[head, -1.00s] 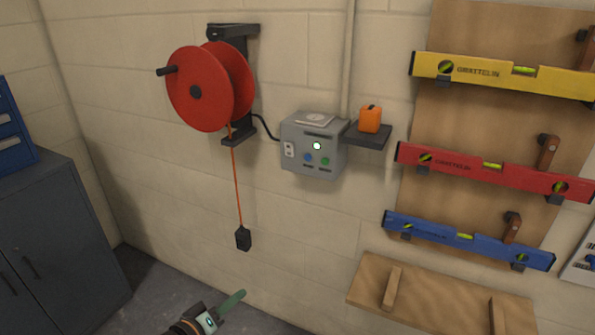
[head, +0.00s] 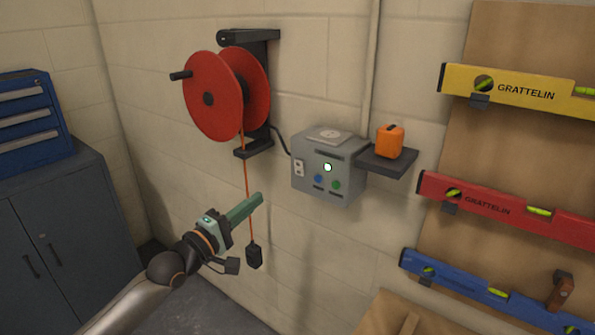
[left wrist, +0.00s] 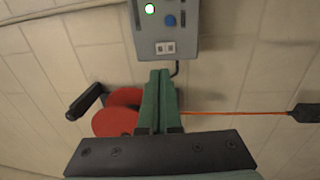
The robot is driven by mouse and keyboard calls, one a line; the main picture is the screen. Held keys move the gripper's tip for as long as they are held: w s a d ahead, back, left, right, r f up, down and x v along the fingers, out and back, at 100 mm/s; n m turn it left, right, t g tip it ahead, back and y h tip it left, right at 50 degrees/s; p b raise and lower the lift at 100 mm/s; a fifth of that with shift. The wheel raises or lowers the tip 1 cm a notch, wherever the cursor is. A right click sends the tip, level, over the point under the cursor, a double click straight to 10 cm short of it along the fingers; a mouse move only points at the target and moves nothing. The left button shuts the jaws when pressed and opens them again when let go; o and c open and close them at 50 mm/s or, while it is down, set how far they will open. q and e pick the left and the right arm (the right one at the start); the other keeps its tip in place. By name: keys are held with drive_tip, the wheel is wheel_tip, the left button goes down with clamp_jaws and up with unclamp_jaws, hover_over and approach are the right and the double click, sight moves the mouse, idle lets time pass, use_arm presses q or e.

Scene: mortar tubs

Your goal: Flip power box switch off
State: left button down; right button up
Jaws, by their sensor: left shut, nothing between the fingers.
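The grey power box (head: 327,184) is mounted on the wall in the middle of the head view. In the left wrist view the box (left wrist: 166,32) is at the top, with that plate (left wrist: 165,48) facing the camera. My left gripper (head: 258,200) is shut and empty, below and left of the box, apart from it. My right gripper is not in view.
A red cable reel (head: 215,95) hangs left of the box, its orange cord ending in a black plug (head: 254,256) near my left gripper. An orange item (head: 389,141) sits on a small shelf (head: 398,165) right of the box. Spirit levels hang further right; blue-grey cabinets (head: 60,240) stand left.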

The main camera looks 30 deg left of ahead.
sight(300, 163)
use_arm(q)
drive_tip(key=shift+s, duration=0.1)
drive_tip(key=w, duration=0.4)
drive_tip(key=w+r, duration=0.1)
drive_tip(key=w, duration=0.4)
drive_tip(key=w+d+p, duration=0.1)
drive_tip(key=w, duration=0.4)
drive_tip(key=shift+r, duration=0.3)
drive_tip(key=shift+w+r, duration=0.1)
drive_tip(key=shift+r, duration=0.15)
drive_tip(key=shift+p, duration=0.3)
